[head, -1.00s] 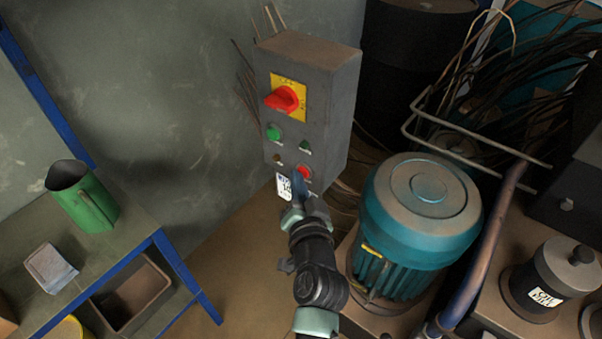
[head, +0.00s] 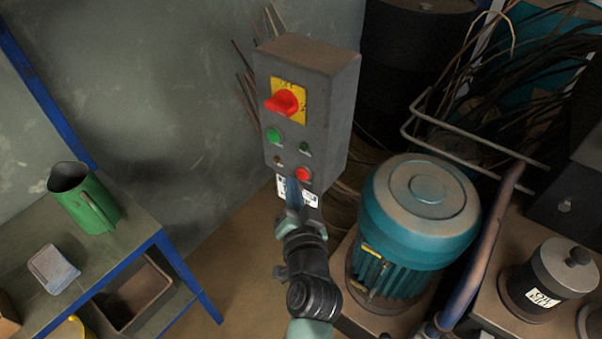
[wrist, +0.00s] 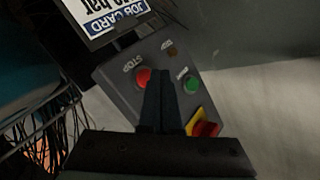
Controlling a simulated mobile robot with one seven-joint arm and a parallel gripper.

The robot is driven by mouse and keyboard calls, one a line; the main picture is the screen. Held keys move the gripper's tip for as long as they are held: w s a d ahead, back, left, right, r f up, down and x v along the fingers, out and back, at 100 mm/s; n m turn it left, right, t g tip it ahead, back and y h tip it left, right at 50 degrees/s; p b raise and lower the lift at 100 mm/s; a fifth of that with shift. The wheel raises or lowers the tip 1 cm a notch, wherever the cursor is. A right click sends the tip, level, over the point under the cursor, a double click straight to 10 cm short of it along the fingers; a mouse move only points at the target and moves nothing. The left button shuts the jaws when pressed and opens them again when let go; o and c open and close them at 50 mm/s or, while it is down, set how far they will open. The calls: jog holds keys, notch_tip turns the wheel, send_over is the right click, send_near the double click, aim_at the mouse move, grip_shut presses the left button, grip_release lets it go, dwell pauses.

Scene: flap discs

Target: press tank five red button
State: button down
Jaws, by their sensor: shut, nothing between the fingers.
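A grey control box (head: 333,115) stands against the wall in the head view. Its red button (head: 303,173) is low on the front face; in the wrist view the red button (wrist: 143,77) sits beside the word STOP. My gripper (head: 292,188) is shut and empty, just below and left of the red button in the head view. In the wrist view its closed fingers (wrist: 162,85) overlap the button's right edge; I cannot tell whether they touch it. A green button (head: 273,134) is higher on the left. No tank number is readable.
A red rotary switch (head: 283,102) on a yellow plate is above the buttons. A job card (wrist: 105,12) hangs under the box. A teal motor (head: 420,215) stands close to the right of my arm. A bench with a green jug (head: 88,207) is at left.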

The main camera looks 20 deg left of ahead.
jog(key=s+p, duration=0.1)
jog(key=s+a, duration=0.1)
jog(key=s, duration=0.1)
jog(key=s+p, duration=0.1)
jog(key=shift+s+a+p, duration=0.35)
dwell(0.8)
jog(key=w+r+t+p, duration=0.1)
jog(key=r, duration=0.5)
jog(key=w+d+r+n+t+p, duration=0.1)
jog(key=r, duration=0.6)
jog(key=w+d+r+t+p, duration=0.1)
jog(key=w+r, duration=0.1)
jog(key=r, duration=0.4)
jog(key=shift+r+n, duration=0.15)
jog(key=shift+n, duration=0.15)
jog(key=d+r+n+t+p, duration=0.1)
jog(key=d+r+t+p, duration=0.25)
jog(key=r, duration=1.35)
jog(key=s+d+r+t+h+p, duration=0.1)
jog(key=s+d+r+t+h, duration=0.1)
jog(key=r, duration=0.7)
jog(key=s+d+r+t+h+p, duration=0.2)
jog(key=s+d+r, duration=0.3)
jog(key=r, duration=0.5)
jog(key=s+d+r+t+h+p, duration=0.2)
jog(key=s+d+r+h, duration=0.1)
jog(key=s+r, duration=0.4)
notch_tip(320, 180, up, 3)
jog(key=shift+d+r, duration=0.1)
jog(key=shift+d, duration=0.05)
